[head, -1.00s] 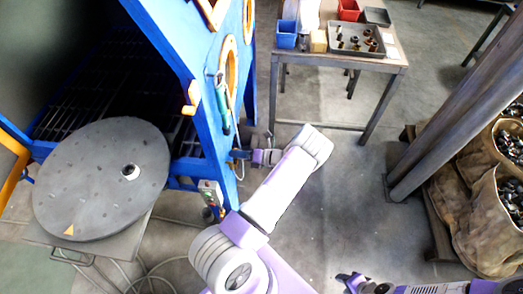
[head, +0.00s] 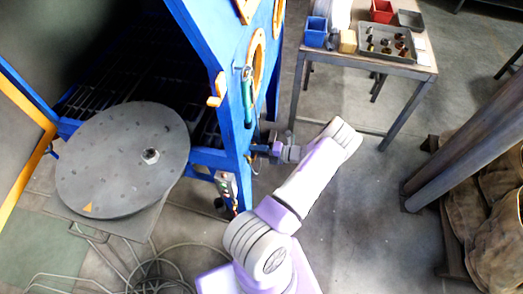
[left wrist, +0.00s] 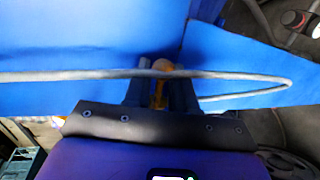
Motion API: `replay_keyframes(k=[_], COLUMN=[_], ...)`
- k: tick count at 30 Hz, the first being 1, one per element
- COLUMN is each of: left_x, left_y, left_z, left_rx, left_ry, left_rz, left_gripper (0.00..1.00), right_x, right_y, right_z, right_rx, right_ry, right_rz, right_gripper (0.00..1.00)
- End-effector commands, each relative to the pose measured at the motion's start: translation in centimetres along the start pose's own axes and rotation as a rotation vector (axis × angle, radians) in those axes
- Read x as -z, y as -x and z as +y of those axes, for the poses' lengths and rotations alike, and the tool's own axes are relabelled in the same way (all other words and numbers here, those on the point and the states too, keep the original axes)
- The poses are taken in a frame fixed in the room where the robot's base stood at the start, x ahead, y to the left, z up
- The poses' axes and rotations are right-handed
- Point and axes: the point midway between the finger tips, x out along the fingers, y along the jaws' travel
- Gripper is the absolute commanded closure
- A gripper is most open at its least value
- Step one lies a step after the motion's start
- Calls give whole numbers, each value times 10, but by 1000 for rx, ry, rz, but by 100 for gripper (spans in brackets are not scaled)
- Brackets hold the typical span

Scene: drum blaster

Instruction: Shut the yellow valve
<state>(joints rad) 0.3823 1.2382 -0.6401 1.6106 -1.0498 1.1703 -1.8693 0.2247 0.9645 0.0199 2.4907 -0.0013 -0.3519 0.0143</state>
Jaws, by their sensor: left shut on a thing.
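My left gripper (head: 264,149) reaches the side of the blue blaster cabinet (head: 203,50), low on its edge near the front. In the left wrist view my left gripper (left wrist: 160,88) points at the blue panel, with its two dark fingers shut on a small yellow piece, the yellow valve (left wrist: 159,97). A grey cable crosses in front of the fingers and hides part of the valve. The valve cannot be made out in the head view, so its turn angle is unclear. My right gripper is not in view.
A round grey turntable (head: 120,160) sits in the open cabinet doorway. Loose cables (head: 150,268) lie on the floor. A table (head: 420,66) with trays and bins stands at the back. A steel post (head: 470,140) stands at right.

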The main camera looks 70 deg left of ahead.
Motion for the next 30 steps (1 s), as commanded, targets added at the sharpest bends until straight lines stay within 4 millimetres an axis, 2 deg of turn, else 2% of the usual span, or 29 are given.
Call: replay_keyframes(k=[8, 9, 12, 13, 23, 30], left_x=[0, 0, 0, 0, 0, -1], left_y=[1, 1, 1, 1, 5, 43], left_z=[-1, -1, -1, -1, 0, 0], left_rx=[1, 1, 1, 1, 1, 3], left_ry=[-1, -1, -1, -1, 0, 0], left_rz=[-1, -1, -1, -1, -2, -5], left_gripper=[100, 73, 58, 55, 55, 55], right_x=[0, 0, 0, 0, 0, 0], right_y=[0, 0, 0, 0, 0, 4], right_z=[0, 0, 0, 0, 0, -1], right_rx=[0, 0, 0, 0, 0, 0], right_ry=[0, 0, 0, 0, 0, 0], right_rz=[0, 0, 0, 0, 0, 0], right_gripper=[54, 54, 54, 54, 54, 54])
